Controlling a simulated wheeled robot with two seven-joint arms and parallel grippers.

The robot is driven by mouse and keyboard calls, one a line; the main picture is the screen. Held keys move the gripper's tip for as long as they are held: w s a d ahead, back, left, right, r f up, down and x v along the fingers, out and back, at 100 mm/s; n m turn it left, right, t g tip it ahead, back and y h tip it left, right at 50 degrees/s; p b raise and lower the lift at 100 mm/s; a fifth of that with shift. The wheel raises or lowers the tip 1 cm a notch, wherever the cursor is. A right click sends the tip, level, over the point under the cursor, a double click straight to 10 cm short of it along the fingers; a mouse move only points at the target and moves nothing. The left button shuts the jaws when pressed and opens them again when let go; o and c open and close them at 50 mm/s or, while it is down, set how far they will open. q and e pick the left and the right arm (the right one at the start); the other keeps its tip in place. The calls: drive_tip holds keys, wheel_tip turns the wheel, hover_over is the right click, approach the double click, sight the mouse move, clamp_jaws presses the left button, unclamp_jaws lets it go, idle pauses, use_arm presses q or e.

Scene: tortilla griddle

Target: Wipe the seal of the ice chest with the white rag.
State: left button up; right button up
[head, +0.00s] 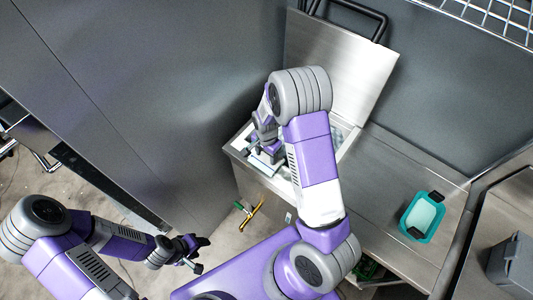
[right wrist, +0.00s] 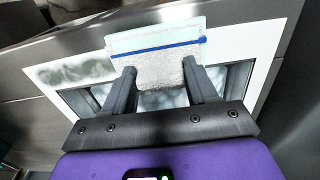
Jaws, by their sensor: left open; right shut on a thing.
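The ice chest (head: 235,150) is set in the steel counter with its lid (head: 335,65) raised. Its white seal (right wrist: 262,50) frames the opening, with ice inside. A grey smudge (right wrist: 75,70) marks the left part of the seal in the right wrist view. My right gripper (right wrist: 160,72) is shut on the white rag (right wrist: 155,42), which has a blue stripe. The rag lies over or just above the seal's far edge, right of the smudge; contact is unclear. In the head view my right arm hides much of the chest. My left gripper (head: 197,254) is open and empty, low in front of the counter.
A teal tub (head: 422,217) with black handles and pale contents stands on the counter at right. A wire rack (head: 490,15) is at the top right. A grey bin (head: 512,265) is at the far right. The counter between chest and tub is clear.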

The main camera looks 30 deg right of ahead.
sight(275, 165)
drive_tip(key=shift+f+b, duration=0.45)
drive_tip(key=shift+f, duration=0.2)
drive_tip(key=shift+s, duration=0.15)
drive_tip(key=shift+s+d+f, duration=0.1)
drive_tip(key=shift+s+d, duration=0.15)
drive_tip(key=shift+s, duration=0.35)
drive_tip(key=shift+s+d+r, duration=0.1)
drive_tip(key=shift+s+d, duration=0.15)
drive_tip(key=shift+s, duration=0.35)
drive_tip(key=shift+s+d+f, duration=0.1)
drive_tip(key=shift+s+d, duration=0.15)
drive_tip(key=shift+s, duration=0.35)
drive_tip(key=o, duration=0.8)
drive_tip(key=shift+w+a, duration=0.1)
drive_tip(key=shift+o, duration=0.2)
drive_tip(key=shift+w+r+p, duration=0.15)
drive_tip(key=shift+r+p, duration=0.15)
drive_tip(key=shift+r, duration=0.05)
drive_tip(key=shift+c, duration=0.2)
